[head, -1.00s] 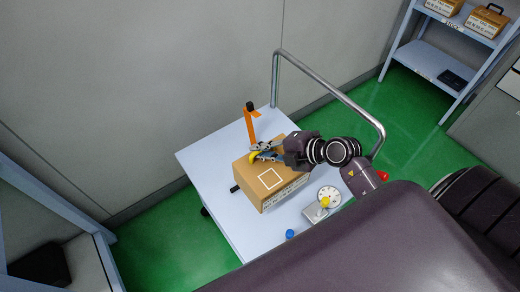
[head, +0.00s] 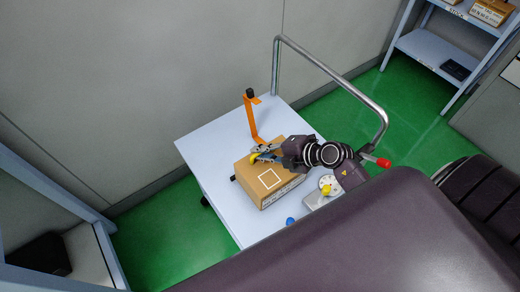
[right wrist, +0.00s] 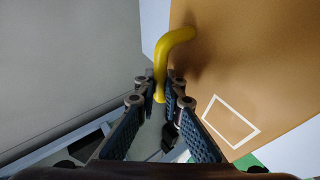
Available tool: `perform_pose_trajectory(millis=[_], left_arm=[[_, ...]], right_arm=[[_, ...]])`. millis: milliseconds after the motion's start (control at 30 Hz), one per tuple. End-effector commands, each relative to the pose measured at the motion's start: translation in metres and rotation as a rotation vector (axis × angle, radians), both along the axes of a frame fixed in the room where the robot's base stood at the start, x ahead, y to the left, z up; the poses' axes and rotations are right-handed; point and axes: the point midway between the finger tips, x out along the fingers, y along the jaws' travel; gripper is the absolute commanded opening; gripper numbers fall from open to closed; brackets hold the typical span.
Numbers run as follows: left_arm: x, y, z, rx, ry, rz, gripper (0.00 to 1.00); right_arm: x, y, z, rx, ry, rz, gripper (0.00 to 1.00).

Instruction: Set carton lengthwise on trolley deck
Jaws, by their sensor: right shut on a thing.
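The brown carton (head: 256,190), with a white square outline on top, is over the middle of the trolley deck (head: 208,148). I cannot tell whether its underside touches the deck. My right gripper (head: 259,155) is shut on the carton's yellow handle (head: 253,157). In the right wrist view, the yellow handle (right wrist: 178,40) runs from the carton (right wrist: 235,65) down between the fingertips of my gripper (right wrist: 160,92). My left gripper is not in view.
An orange upright (head: 251,120) with a black knob stands on the deck behind the carton. A metal device (head: 316,198) with a yellow knob and a blue knob (head: 290,221) are close at the near right. The trolley's push bar (head: 335,75) rises behind. The deck's left part is clear.

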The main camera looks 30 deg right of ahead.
Motion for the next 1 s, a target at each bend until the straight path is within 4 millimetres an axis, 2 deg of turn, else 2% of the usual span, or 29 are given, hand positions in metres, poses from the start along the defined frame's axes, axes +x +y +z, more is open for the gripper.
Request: perform_pose_trajectory(millis=[733, 767, 900, 1000], left_arm=[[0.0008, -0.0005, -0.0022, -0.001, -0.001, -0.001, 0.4], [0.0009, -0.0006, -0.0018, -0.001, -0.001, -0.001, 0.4], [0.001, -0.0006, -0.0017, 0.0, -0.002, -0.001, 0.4], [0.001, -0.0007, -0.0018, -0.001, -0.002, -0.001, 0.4]], right_arm=[[0.0017, 0.0001, -0.0033, 0.001, -0.007, 0.0, 0.0], [0.0018, 0.0001, -0.0025, 0.001, -0.007, 0.0, 0.12], [0.0016, 0.0001, -0.0028, 0.001, -0.006, 0.0, 0.27], [0.0012, 0.0001, -0.0035, 0.001, -0.004, 0.0, 0.29]])
